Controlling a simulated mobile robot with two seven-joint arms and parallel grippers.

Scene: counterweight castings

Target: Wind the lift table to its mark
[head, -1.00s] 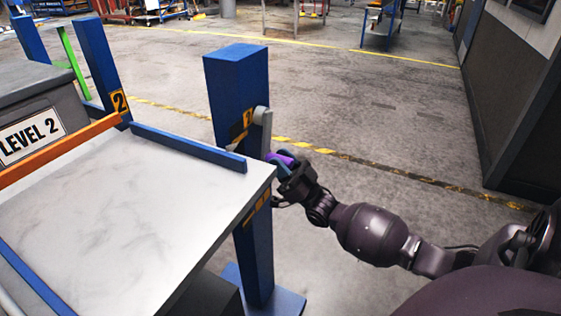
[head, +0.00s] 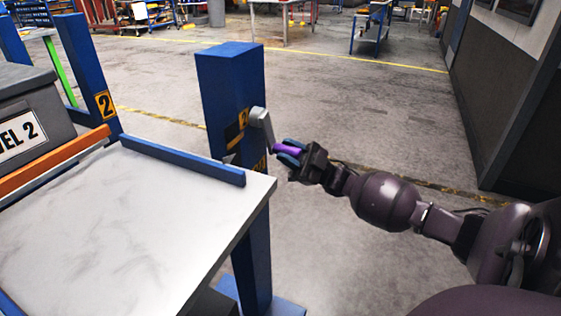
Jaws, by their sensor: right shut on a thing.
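The lift table (head: 130,225) has a pale, bare top with a blue rail along its far edge. A blue post (head: 230,105) stands at its far right corner, with yellow marks partly hidden on its face. A grey crank (head: 262,128) is mounted on the post and its arm slants down to the right. The crank's purple handle (head: 284,151) is in the jaws of my right gripper (head: 291,154), which is shut on it. My left gripper is not in view.
A grey box labelled level 2 (head: 22,130) stands at the left behind an orange bar (head: 55,160). A second blue post (head: 92,75) bears a yellow number 2 plate. Open floor lies behind the post; a dark wall (head: 505,110) stands at the right.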

